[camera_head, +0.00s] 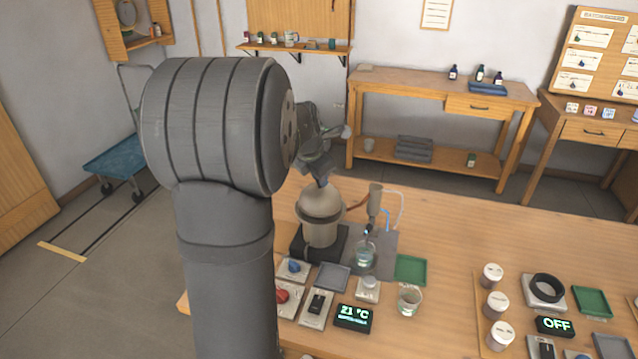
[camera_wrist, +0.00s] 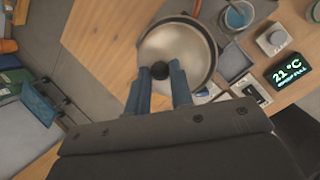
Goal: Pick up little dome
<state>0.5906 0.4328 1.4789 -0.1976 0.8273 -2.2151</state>
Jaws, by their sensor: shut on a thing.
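The little dome (camera_head: 320,201) is a pale metal lid on the still pot (camera_head: 320,235), which stands on a dark base. In the wrist view the dome (camera_wrist: 182,45) is a round shiny lid with a small black knob (camera_wrist: 160,70). My gripper (camera_wrist: 159,72) is shut on this knob, one blue finger on each side. In the head view my gripper (camera_head: 320,180) is just above the dome, partly hidden by my arm. I cannot tell whether the dome rests fully on the pot or is slightly raised.
Right of the pot are a condenser (camera_head: 375,208) with tubing and a glass beaker (camera_head: 366,254). In front are control switches and a display (camera_head: 353,318) reading 21 °C.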

